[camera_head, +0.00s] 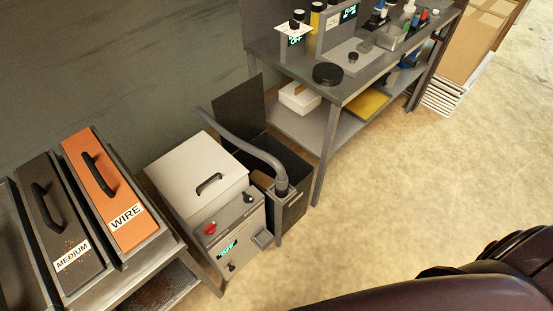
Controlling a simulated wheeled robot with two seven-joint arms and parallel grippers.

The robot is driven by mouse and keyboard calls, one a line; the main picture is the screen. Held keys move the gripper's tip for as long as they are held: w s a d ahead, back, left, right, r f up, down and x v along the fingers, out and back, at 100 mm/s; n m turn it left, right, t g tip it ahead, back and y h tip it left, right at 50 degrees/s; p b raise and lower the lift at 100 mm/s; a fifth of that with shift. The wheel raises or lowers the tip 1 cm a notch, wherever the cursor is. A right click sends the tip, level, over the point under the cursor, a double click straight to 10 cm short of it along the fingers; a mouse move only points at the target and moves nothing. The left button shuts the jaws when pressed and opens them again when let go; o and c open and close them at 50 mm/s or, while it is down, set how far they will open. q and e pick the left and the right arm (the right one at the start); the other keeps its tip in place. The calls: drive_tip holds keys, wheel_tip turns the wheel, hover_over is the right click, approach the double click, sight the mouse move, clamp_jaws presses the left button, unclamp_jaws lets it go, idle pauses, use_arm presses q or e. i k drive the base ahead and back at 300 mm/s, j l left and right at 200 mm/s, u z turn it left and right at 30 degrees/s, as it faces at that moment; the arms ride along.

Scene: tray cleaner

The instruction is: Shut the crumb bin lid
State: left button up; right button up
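A dark grey bin (293,208), which looks like the crumb bin, stands on the floor between the white machine and the workbench. Its top is open and I see into its dark inside. A dark flat panel (238,107), apparently its lid, stands raised at the bin's back edge, near the wall. A grey hose (240,143) runs from the wall side across the bin to a fitting at its front. The hose hides part of the opening. Neither gripper is in view; a dark part of my own body fills the lower right.
The white machine (196,170) with a handled cover stands left of the bin. A rack with an orange WIRE case (108,185) and a dark MEDIUM case (48,210) is further left. The workbench (345,88) stands to the right. The floor (400,180) in front is clear.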

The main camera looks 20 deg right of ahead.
sight(240, 109)
drive_tip(key=z, duration=0.5)
drive_tip(key=i+l, duration=0.2)
drive_tip(key=i+l+u, duration=0.15)
drive_tip(key=l, duration=0.3)
drive_tip(key=i+l, duration=0.3)
drive_tip(key=i+l+u, duration=0.15)
drive_tip(key=l, duration=0.25)
drive_tip(key=i+l, duration=0.2)
drive_tip(key=l, duration=0.15)
drive_tip(key=i+l+u, duration=0.15)
drive_tip(key=l, duration=0.25)
drive_tip(key=i+l, duration=0.2)
drive_tip(key=l, duration=0.15)
drive_tip(key=i+u, duration=0.05)
